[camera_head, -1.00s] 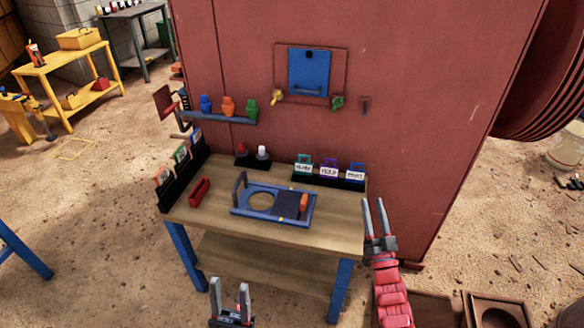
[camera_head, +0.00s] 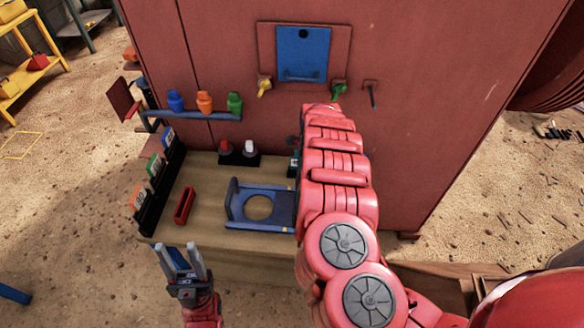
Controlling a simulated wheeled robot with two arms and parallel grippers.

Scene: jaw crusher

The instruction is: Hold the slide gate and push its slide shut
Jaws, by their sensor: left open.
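The slide gate (camera_head: 265,190) lies on the wooden workbench, a blue frame with a round hole and an upright blue handle at its left end. The bench top shows through the hole, so the hole is open. My right arm covers the gate's right part, and the slide's orange grip is hidden behind it. My left gripper (camera_head: 182,262) is open and empty, in front of the bench's front left edge, apart from the gate. My right gripper is hidden beyond my own red arm.
A small red tray (camera_head: 185,206) lies left of the gate. A black rack with coloured cards (camera_head: 153,187) lines the bench's left edge. Red and white buttons (camera_head: 238,152) stand behind. The red machine wall (camera_head: 420,120) with a blue hatch (camera_head: 303,54) rises at the back.

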